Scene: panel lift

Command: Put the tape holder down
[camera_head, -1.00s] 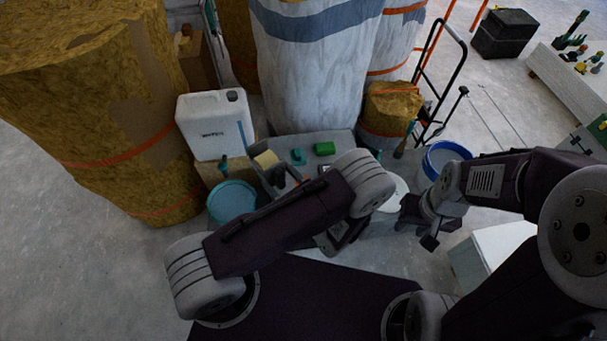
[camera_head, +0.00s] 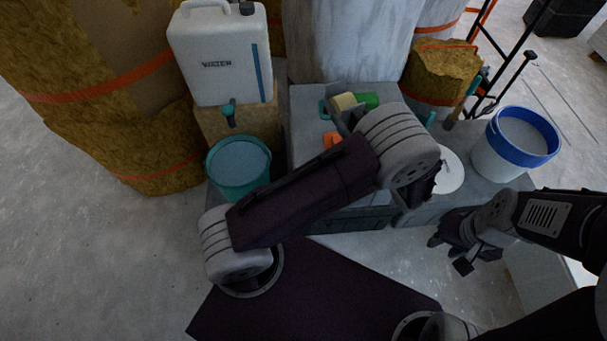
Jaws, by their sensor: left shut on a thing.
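The tape holder (camera_head: 336,97), a grey frame with a pale yellow roll, shows just beyond my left arm, above the grey work surface (camera_head: 305,98). My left gripper (camera_head: 350,120) is shut on it; the fingers are mostly hidden behind my own arm. I cannot tell whether the holder touches the surface. My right gripper (camera_head: 450,255) is open and empty at the lower right, in front of the surface and apart from it.
A green item (camera_head: 369,100), a teal item (camera_head: 323,109) and an orange item (camera_head: 330,139) lie close to the holder. A white canister (camera_head: 215,60) and a teal bucket (camera_head: 238,168) stand left. A blue-rimmed bucket (camera_head: 495,155) and a white round thing (camera_head: 451,173) are right.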

